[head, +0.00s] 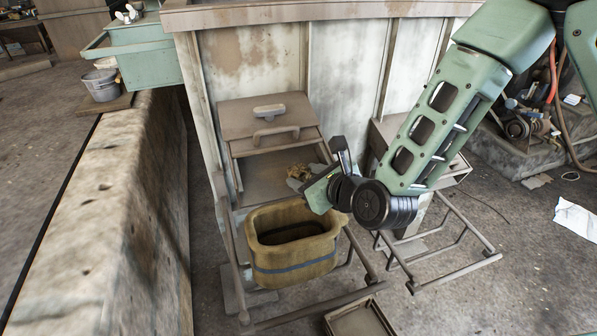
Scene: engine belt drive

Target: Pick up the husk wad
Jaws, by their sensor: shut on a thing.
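The husk wad (299,172) is a small, rough yellow-brown clump in the head view. It shows at the left side of my gripper (312,180), above and behind the rim of the tan tub. My gripper is shut on the wad at the end of my green arm, which reaches in from the upper right. The gripper body hides part of the fingers and their contact with the wad. I cannot tell whether the wad is clear of the tray surface behind it.
A tan tub (295,270) with a dark band stands open in a metal frame below. A brown drawer-like tray (262,165) lies behind the wad, against a rusty panel. A second metal stand (455,245) is at right. A stone ledge (110,220) runs along the left.

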